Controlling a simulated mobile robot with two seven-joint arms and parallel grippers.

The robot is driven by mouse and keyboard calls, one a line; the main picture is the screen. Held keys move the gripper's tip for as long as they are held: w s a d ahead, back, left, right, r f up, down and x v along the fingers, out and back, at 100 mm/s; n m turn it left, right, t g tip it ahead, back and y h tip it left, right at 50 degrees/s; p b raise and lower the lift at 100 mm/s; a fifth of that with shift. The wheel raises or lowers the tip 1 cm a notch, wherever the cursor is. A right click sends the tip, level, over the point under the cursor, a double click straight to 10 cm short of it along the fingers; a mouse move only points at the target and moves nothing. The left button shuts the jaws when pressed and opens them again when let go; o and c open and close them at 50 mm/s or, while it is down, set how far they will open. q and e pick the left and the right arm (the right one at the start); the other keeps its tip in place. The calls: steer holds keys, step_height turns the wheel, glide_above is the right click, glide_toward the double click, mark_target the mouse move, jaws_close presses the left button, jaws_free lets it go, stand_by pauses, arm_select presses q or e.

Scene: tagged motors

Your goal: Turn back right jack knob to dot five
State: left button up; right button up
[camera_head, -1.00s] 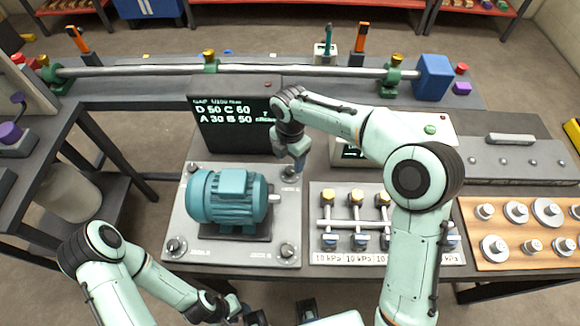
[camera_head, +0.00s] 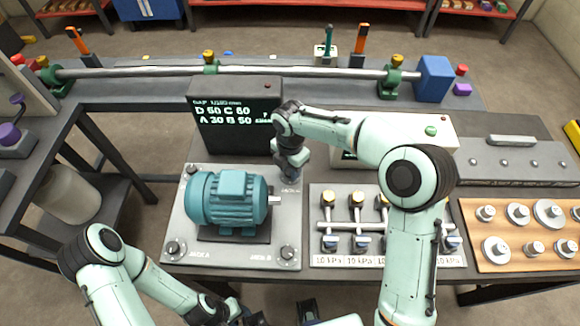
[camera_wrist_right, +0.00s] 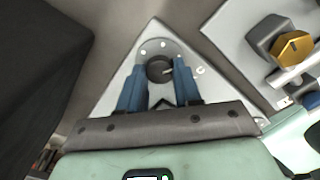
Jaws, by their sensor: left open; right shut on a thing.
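The back right jack knob (camera_wrist_right: 159,69) is a dark round knob on a grey disc with several white dots, seen in the right wrist view. My right gripper (camera_wrist_right: 160,75) has its two blue fingers on either side of the knob, shut on it. In the head view, my right gripper (camera_head: 290,178) is down at the back right corner of the grey plate (camera_head: 184,235) and hides the knob. The teal motor (camera_head: 228,198) stands on the plate. My left gripper (camera_head: 246,314) is low at the front edge, open and partly cut off.
A black screen (camera_head: 237,128) with white letters and numbers stands behind the plate. Valves on a pipe manifold (camera_head: 345,226) are to the right, then a wooden board (camera_head: 505,262) with metal weights. Front jack knobs (camera_head: 174,248) sit at the near plate corners.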

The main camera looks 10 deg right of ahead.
steer(key=shift+m, duration=0.4)
steer(key=shift+r+m+p, duration=0.1)
steer(key=shift+m+p, duration=0.2)
steer(key=shift+m, duration=0.7)
steer(key=m, duration=0.2)
steer(key=shift+m, duration=0.4)
steer(key=m, duration=1.1)
steer(key=shift+w+m, duration=0.1)
steer(key=shift+m, duration=0.3)
steer(key=m, duration=0.6)
steer(key=shift+m, duration=0.4)
steer(key=o, duration=1)
